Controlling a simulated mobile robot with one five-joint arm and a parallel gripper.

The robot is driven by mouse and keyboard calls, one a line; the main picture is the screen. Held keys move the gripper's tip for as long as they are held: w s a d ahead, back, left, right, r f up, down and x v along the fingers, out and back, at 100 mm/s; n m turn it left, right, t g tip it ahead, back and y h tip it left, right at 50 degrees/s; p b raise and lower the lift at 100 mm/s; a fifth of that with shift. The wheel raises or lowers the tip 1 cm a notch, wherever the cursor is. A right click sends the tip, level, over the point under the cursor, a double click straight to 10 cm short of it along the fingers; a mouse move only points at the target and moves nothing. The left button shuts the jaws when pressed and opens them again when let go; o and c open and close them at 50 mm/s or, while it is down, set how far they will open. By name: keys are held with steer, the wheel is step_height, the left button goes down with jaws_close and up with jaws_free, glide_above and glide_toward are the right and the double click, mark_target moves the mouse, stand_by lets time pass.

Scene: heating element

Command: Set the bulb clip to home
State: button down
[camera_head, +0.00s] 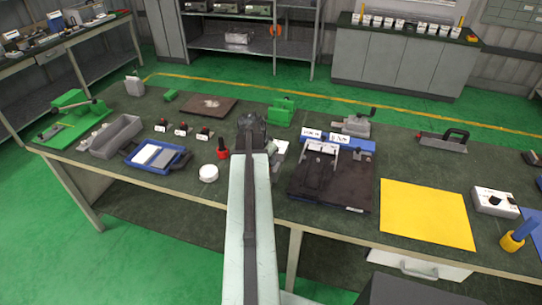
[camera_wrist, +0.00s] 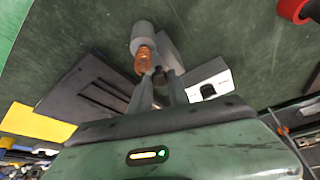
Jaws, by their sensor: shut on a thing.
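In the wrist view my gripper (camera_wrist: 160,76) has its fingers close together on a small piece, which I take for the bulb clip. A copper-coloured part (camera_wrist: 143,60) shows at the fingertips, with a grey cylinder (camera_wrist: 142,37) just beyond it. I cannot tell whether these are one piece or only touching. A grey block (camera_wrist: 181,58) and a white labelled plate (camera_wrist: 205,82) with a dark part on it lie just right of the fingers. In the head view my arm hides the fingertips; the grey-white block (camera_head: 280,150) shows just right of it. No home mark is readable.
A black mat (camera_head: 335,188) with a blue-backed labelled fixture lies to the right, then a yellow sheet (camera_head: 425,213). A red item (camera_head: 222,152), a white round piece (camera_head: 208,173) and a blue tray (camera_head: 183,163) stand left. A green box (camera_head: 282,112) stands behind.

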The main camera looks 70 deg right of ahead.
steer(key=c, duration=1.2)
jaws_free()
steer(key=shift+a, duration=0.2)
steer(key=shift+c, duration=0.2)
steer(key=p+v, duration=0.7)
steer(key=v, duration=0.1)
steer(key=shift+d, duration=0.1)
steer(key=shift+f, duration=0.1)
